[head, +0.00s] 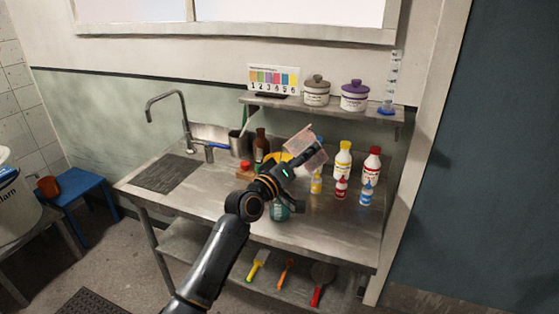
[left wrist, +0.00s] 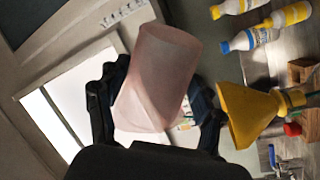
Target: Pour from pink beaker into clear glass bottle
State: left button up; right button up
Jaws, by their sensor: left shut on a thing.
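The pink beaker (head: 301,146) is translucent and held tilted above the worktop; it fills the middle of the left wrist view (left wrist: 163,72). My left gripper (head: 309,160) is shut on it, with a dark finger on each side of it in the left wrist view (left wrist: 158,105). A yellow funnel (head: 281,157) is just behind and left of the beaker, partly hidden; it shows beside the beaker in the left wrist view (left wrist: 246,112). A teal-tinted glass vessel (head: 280,211) stands below my gripper, partly covered by it. I cannot tell whether this is the clear glass bottle.
A brown bottle (head: 261,145) and a red-capped item (head: 246,167) stand left of the funnel. A shelf (head: 330,107) is above. The worktop's front left is clear.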

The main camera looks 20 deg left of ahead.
pick_arm(q)
jog(key=shift+f+n+t+p, duration=0.2)
jog(key=shift+f+n, duration=0.1)
jog(key=shift+n, duration=0.8)
jog(key=shift+f+n+t+p, duration=0.15)
jog(key=shift+f+n, duration=0.1)
jog(key=shift+n, duration=0.85)
dwell(4.0)
